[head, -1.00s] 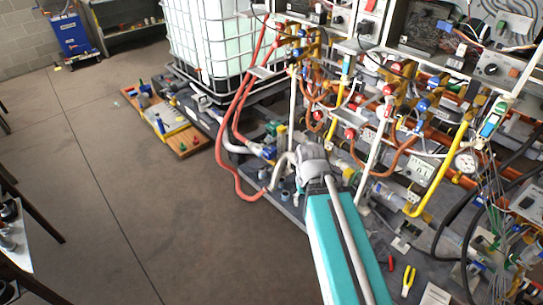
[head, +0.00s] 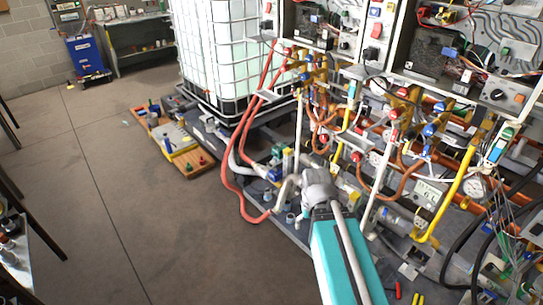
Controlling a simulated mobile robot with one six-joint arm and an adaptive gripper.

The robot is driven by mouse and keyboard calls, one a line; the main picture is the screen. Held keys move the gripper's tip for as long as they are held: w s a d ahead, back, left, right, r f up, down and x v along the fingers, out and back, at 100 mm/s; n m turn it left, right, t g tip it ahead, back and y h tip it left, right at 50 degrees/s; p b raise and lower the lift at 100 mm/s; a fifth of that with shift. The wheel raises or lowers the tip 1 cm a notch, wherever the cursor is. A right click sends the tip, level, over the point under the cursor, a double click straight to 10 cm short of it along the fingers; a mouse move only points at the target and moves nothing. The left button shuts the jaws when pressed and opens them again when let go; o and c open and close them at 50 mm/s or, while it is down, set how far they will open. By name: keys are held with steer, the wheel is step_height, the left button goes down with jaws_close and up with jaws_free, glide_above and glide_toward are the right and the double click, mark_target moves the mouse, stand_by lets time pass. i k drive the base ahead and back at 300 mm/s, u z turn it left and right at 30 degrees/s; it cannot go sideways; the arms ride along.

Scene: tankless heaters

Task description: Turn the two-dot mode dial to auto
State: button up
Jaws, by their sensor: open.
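The middle cabinet has a black knob (head: 372,53) under a red switch (head: 376,11). The dot marks and dial settings are too small to read, so I cannot tell which is the two-dot dial. My teal arm reaches up from the bottom centre to a grey wrist joint, below and left of the cabinets. My gripper's fingers cannot be made out beyond the wrist.
Copper, yellow and white pipes with valves and a gauge (head: 474,187) crowd the space below the cabinets. Red hoses (head: 238,160) loop beside the caged white tank (head: 222,50). A wooden board (head: 188,165) with parts lies left. The floor at left centre is mostly clear.

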mark_target(497, 94)
steer(key=z, duration=1.35)
